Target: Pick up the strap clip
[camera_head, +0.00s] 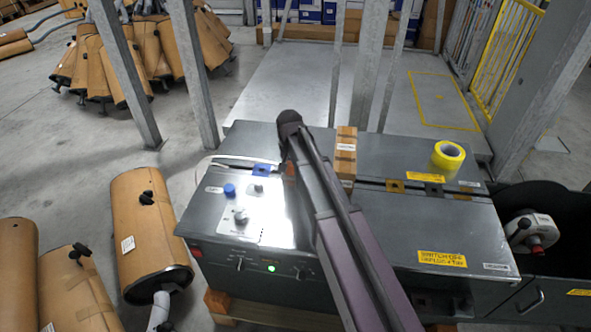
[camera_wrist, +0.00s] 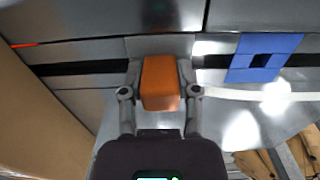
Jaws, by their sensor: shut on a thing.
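An orange block, which I take to be the strap clip (camera_wrist: 160,84), sits between the two fingers of my gripper (camera_wrist: 160,93) in the wrist view. The fingers are shut on its left and right sides. It is over the dark slot of the grey machine top (camera_wrist: 86,22); I cannot tell whether it touches the surface. In the head view my arm hides most of the gripper, and only a small orange patch of the clip (camera_head: 290,168) shows beside the arm.
A blue square piece (camera_wrist: 263,57) lies on the slot to one side, and a brown carton (camera_head: 345,155) stands on the other. A yellow tape roll (camera_head: 447,158) stands farther right. Knobs (camera_head: 240,215) are near the front left. Mufflers (camera_head: 150,230) stand on the floor at left.

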